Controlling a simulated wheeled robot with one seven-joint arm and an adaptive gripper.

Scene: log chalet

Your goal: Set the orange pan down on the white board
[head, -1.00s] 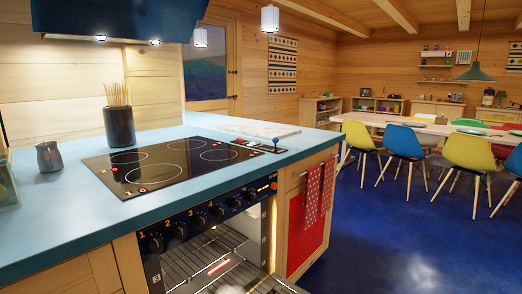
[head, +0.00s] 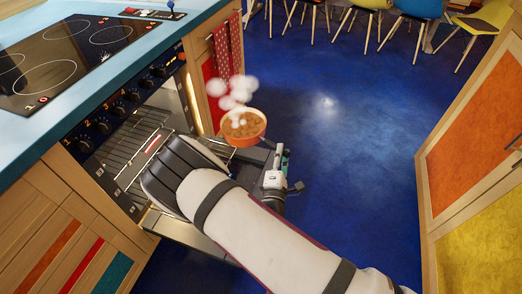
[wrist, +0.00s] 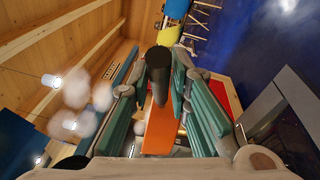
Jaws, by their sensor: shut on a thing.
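The orange pan (head: 246,137) holds brown food, with white steam puffs above it. It is in the air beside the open oven. My gripper (head: 279,162) is shut on the pan's dark handle. In the wrist view, the teal finger pads of my gripper (wrist: 160,95) stand on both sides of the black handle, and the orange side of the pan (wrist: 158,135) shows beyond. The pan looks roughly level in the head view. The white board is out of the head view now; a second ago it lay on the blue counter beyond the hob.
The oven (head: 145,140) is open, its door lowered under my arm. The blue counter (head: 40,135) carries a black hob (head: 62,55). Red towels (head: 228,50) hang on the cabinet. Orange and yellow cabinet doors (head: 470,150) stand at right. The blue floor between is clear.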

